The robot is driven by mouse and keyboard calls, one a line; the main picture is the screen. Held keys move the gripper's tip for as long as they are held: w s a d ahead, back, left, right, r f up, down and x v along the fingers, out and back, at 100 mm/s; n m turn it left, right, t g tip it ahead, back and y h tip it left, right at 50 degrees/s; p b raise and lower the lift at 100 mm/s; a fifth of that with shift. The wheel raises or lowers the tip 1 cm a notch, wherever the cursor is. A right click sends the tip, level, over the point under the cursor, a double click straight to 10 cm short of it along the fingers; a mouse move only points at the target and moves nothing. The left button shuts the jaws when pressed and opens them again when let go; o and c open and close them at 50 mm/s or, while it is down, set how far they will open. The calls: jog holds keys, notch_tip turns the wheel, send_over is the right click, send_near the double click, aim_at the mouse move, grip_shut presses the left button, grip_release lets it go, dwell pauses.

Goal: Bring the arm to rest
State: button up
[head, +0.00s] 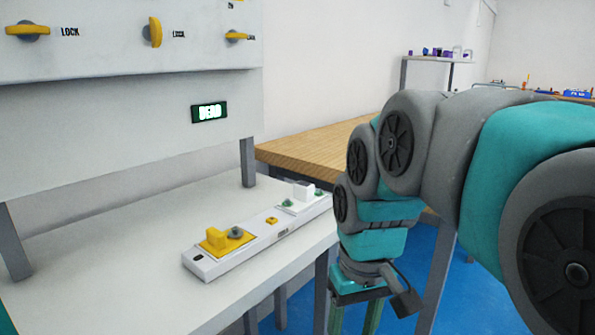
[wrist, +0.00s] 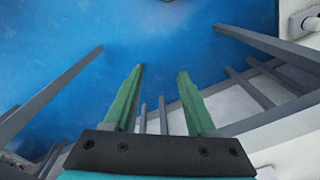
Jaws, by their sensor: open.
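My arm, teal and grey, reaches in from the right in the head view and bends downward. My gripper (head: 354,318) points down beside the right end of the white table, and its fingertips are cut off by the frame's bottom edge. In the wrist view my gripper (wrist: 158,75) shows two green fingers standing apart with nothing between them. Blue floor and grey table legs lie beyond the fingers.
A white table (head: 120,250) holds a long white panel (head: 258,242) with a yellow switch (head: 220,239) and a white one (head: 303,190). Above it hangs a cabinet with yellow lock knobs (head: 28,31). A wooden table (head: 310,148) stands behind.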

jog(key=s+d+f+m+g, duration=0.1)
jog(key=s+d+f, duration=0.2)
jog(key=s+f, duration=0.3)
jog(key=s+d+f+m, duration=0.2)
jog(key=s+d+f, duration=0.2)
jog(key=s+f, duration=0.3)
jog(key=shift+s+g+h, duration=0.3)
jog(key=shift+s+g, duration=0.1)
jog(key=shift+s, duration=0.65)
jog(key=shift+c, duration=0.6)
jog(key=shift+a, duration=0.1)
